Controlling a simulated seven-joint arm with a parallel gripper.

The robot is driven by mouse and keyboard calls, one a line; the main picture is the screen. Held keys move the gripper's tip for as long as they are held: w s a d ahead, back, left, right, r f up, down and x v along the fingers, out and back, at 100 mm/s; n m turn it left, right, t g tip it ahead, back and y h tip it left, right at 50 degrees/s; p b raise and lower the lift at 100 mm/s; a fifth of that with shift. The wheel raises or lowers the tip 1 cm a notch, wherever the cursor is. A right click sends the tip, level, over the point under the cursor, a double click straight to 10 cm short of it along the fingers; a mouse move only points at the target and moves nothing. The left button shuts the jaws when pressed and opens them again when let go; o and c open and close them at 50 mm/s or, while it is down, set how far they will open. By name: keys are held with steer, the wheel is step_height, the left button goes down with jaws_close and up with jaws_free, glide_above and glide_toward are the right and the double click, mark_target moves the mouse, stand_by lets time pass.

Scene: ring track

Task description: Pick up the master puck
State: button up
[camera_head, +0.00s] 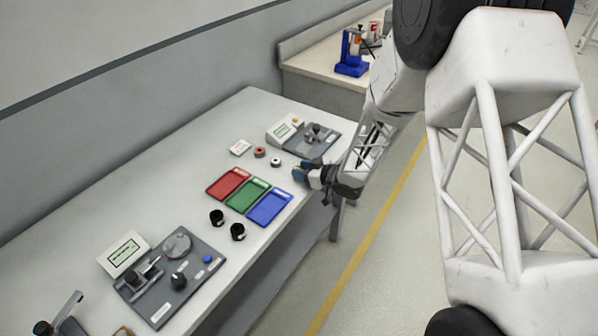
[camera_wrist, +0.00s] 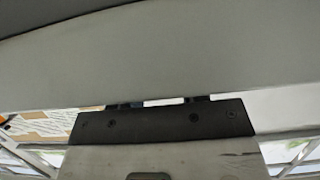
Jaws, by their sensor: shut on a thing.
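My gripper (camera_head: 303,173) is at the right edge of the grey bench, beside the blue tray. Two small ring-shaped pucks stand on the bench to the left of my gripper: an orange-red one (camera_head: 260,152) and a white one with a dark centre (camera_head: 276,162). I cannot tell whether either is the master puck.
Red (camera_head: 229,183), green (camera_head: 247,195) and blue (camera_head: 269,207) trays lie on the bench (camera_head: 130,200). Two black cylinders (camera_head: 216,217) (camera_head: 237,231) stand nearer. Gauge fixtures stand at the far end (camera_head: 316,134) and near end (camera_head: 172,278). A white card (camera_head: 240,147) lies by the pucks.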

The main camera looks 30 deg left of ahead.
steer(key=shift+r, duration=0.15)
steer(key=shift+r, duration=1.75)
steer(key=s+d+r, duration=0.1)
steer(key=s+d, duration=1)
steer(key=shift+d+r, duration=0.15)
steer(key=shift+d, duration=0.05)
steer(key=shift+s, duration=0.1)
